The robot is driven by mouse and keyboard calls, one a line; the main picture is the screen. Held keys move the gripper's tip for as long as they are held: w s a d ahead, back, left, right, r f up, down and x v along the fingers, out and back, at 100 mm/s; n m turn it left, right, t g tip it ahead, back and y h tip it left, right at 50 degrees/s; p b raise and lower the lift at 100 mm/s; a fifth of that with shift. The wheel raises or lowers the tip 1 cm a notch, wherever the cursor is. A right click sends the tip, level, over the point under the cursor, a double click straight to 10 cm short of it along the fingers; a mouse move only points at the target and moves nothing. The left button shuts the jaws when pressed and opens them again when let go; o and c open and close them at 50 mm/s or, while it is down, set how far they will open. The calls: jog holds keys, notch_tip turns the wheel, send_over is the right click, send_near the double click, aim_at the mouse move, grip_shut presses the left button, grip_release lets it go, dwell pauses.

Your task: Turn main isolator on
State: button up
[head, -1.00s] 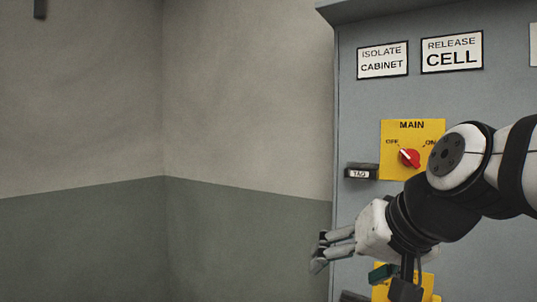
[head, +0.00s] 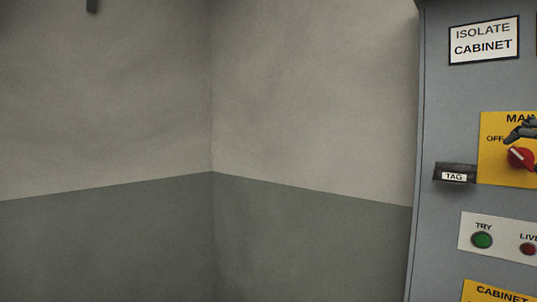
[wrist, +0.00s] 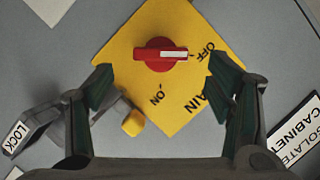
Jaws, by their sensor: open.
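The main isolator is a red rotary knob (wrist: 160,55) on a yellow plate (wrist: 178,110) in the wrist view. Its white pointer bar faces the OFF lettering; the ON lettering lies at another angle. In the head view the knob (head: 519,159) also shows near the right edge, its pointer toward OFF. My gripper (wrist: 160,75) is open, with one dark green finger pad on each side of the knob. I see no contact with the knob. In the head view a dark fingertip (head: 522,130) shows just above the knob; the rest of the gripper is out of frame.
A panel below has a green TRY button (head: 482,240) and a red LIVE lamp (head: 528,249). In the wrist view, a LOCK holder (wrist: 20,140) and a small yellow block (wrist: 133,123) are at lower left.

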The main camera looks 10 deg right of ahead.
aim_at(525, 158)
jog(key=b+x, duration=0.1)
jog(key=x, duration=0.5)
jog(key=c, duration=1.2)
